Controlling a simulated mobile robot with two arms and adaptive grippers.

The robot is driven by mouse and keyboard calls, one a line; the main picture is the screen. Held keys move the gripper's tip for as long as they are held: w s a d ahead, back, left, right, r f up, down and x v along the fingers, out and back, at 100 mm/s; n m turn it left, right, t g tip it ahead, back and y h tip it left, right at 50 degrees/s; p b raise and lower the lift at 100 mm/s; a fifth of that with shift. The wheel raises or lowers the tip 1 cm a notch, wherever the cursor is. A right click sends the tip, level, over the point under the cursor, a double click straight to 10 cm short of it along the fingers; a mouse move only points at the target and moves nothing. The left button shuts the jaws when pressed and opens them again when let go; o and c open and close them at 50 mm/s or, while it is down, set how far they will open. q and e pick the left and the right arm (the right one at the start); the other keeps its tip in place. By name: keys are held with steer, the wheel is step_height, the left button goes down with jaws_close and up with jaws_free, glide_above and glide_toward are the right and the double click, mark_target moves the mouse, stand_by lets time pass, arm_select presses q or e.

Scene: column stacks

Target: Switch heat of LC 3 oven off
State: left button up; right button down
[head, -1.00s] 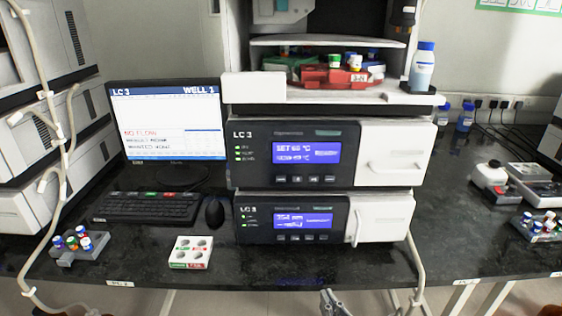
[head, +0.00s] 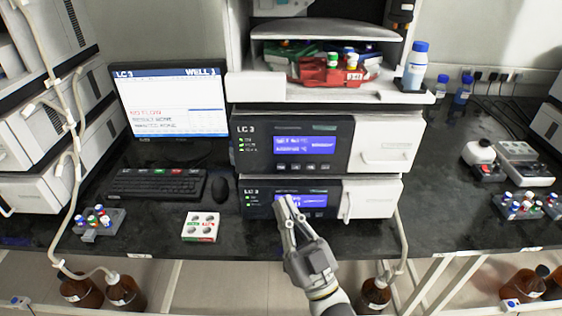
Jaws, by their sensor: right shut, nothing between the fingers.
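The LC 3 oven (head: 388,150) is the upper unit of the stack, with a dark front panel, a lit blue display (head: 305,146) and small buttons in a row below it. Green lights glow at its panel's left. Its display text is too blurred to read fully. Below it sits a second LC 3 unit (head: 370,205) with its own blue display. My right gripper (head: 286,207) is shut and empty, in front of the lower unit's panel and hiding part of its display. I cannot tell whether it touches the panel. My left gripper is not in view.
A monitor (head: 170,110) reading LC 3, WELL 1, a keyboard (head: 156,184) and a mouse (head: 221,189) stand to the left. A white vial block (head: 200,227) lies near the bench's front edge. A red tray (head: 318,71) and a bottle (head: 416,68) are above the oven.

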mark_target(281, 167)
steer(key=shift+w, duration=0.1)
steer(key=w+b, duration=0.3)
steer(key=w, duration=0.5)
steer(key=shift+w, duration=0.35)
stand_by(1.4)
steer(key=shift+w, duration=0.4)
steer(key=shift+w+b, duration=0.35)
steer(key=shift+w, duration=0.05)
stand_by(0.6)
steer(key=shift+s, duration=0.1)
steer(key=shift+s+p, duration=0.45)
steer(key=shift+s, duration=0.3)
steer(key=shift+s, duration=0.1)
